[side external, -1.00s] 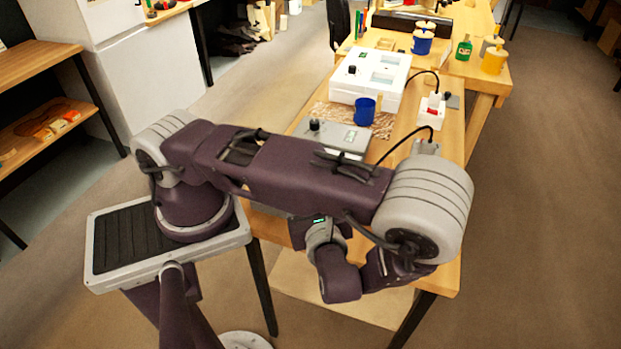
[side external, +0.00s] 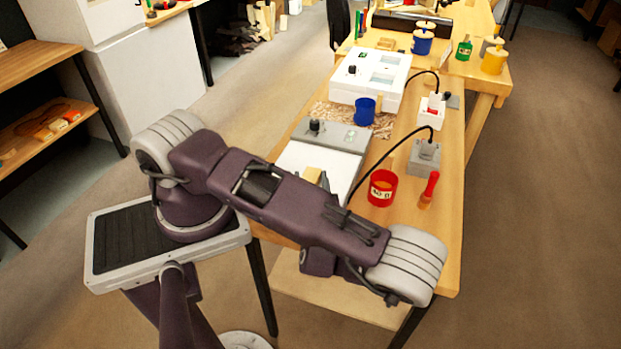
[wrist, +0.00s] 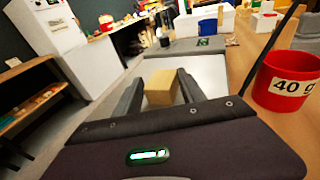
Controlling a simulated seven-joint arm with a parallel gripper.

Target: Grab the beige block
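The beige block (side external: 312,175) sits on the white plate (side external: 345,167) of a grey device with a black knob, and my arm partly hides its near side. In the wrist view the beige block (wrist: 161,88) appears between the two dark fingers of my gripper (wrist: 160,78). The fingers stand apart, one on each side of it. I cannot tell whether either finger touches it. In the side view my gripper is mostly hidden behind my arm.
A red cup (side external: 382,188) marked 40 g stands right of the plate, with a red-handled tool (side external: 429,190) beside it. A grey box (side external: 424,158) with a black cable is behind them. A blue cup (side external: 364,111) and a white case (side external: 370,78) stand farther back.

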